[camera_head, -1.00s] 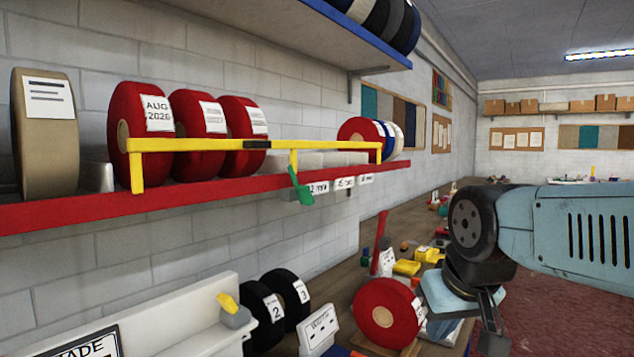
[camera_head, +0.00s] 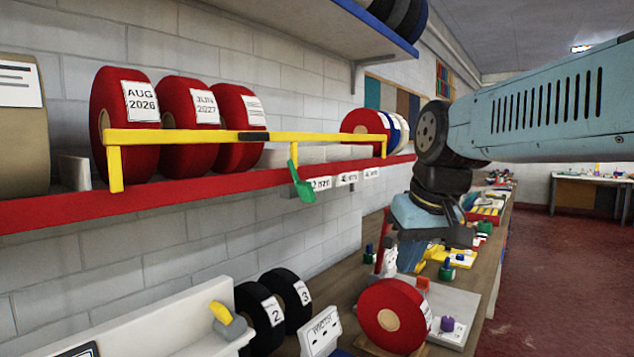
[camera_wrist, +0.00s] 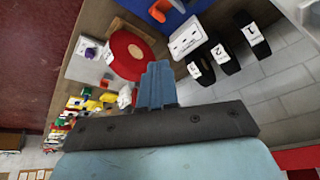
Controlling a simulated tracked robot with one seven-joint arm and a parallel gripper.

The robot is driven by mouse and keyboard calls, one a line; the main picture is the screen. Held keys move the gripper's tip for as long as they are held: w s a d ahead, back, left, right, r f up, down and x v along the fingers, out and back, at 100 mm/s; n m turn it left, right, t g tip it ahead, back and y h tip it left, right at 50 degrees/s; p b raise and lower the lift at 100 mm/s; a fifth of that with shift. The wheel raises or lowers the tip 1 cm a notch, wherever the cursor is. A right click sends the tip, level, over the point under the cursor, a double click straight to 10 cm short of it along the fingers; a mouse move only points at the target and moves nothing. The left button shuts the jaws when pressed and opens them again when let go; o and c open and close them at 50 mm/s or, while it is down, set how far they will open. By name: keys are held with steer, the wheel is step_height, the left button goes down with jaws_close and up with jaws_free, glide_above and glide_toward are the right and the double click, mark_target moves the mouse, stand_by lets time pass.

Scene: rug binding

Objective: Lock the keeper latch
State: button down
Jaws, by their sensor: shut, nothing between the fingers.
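A yellow keeper bar (camera_head: 205,137) with a black band runs in front of red rolls on the red shelf (camera_head: 60,212). A green latch lever (camera_head: 299,184) hangs down at the bar's middle post, slightly tilted, over the shelf's front edge. My gripper (camera_head: 411,258) is right of the lever and lower, apart from it, pointing down over the bench. In the wrist view my gripper (camera_wrist: 156,72) shows its blue fingers together with nothing between them. The latch is not seen in the wrist view.
Red rolls (camera_head: 185,112) stand behind the bar; a blue-edged shelf (camera_head: 330,30) hangs above. Below are a red roll (camera_head: 392,315), black rolls (camera_head: 262,310) and a white label block (camera_head: 320,332). The wooden bench (camera_head: 345,290) holds several small coloured parts. Open floor lies to the right.

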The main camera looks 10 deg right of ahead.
mark_target(306, 192)
steer(key=w+a+r+n+g+y, duration=0.2)
steer(key=w+r+n, duration=0.2)
steer(key=w+r, duration=0.65)
steer(key=w+a+r+n+g+y, duration=0.25)
steer(key=w+r+n, duration=0.25)
steer(key=w+r, duration=0.55)
steer(key=s+x, duration=0.2)
steer(key=x, duration=1.1)
steer(key=shift+a, duration=0.4)
